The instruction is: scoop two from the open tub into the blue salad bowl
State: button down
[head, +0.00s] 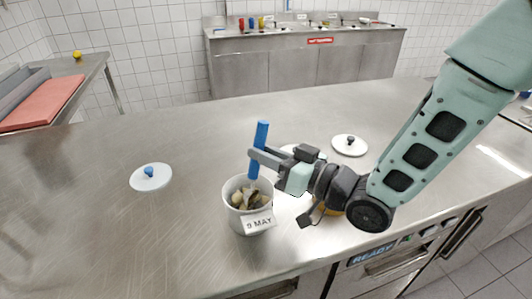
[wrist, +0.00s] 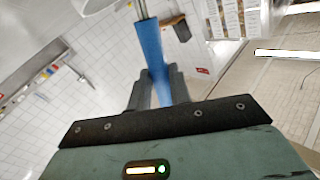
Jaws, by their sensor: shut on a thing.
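An open pale grey tub (head: 233,212) stands on the steel counter, with a "9 MAY" label on its front. Lumpy brown and yellowish pieces (head: 243,200) lie inside it. My gripper (head: 256,162) is above the tub, shut on the blue handle of a scoop (head: 262,134). The handle is nearly upright, and its lower end reaches down to the tub's mouth; the scoop's head is hard to make out among the pieces. In the wrist view the blue handle (wrist: 150,45) runs between my gripper's fingers (wrist: 158,82). I cannot make out a blue salad bowl.
A white lid with a blue knob (head: 150,178) lies left of the tub. Another with a dark knob (head: 349,146) lies behind my arm. Something yellow-orange (head: 330,210) is partly hidden under my wrist. The counter's left part (head: 90,230) is clear.

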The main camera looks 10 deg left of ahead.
jog(key=shift+f+b, duration=1.05)
jog(key=shift+b, duration=0.1)
dwell(1.8)
notch_tip(320, 180, up, 13)
jog(key=p, duration=0.7)
jog(key=shift+f+p, duration=0.15)
jog(key=shift+p, duration=0.2)
dwell(0.4)
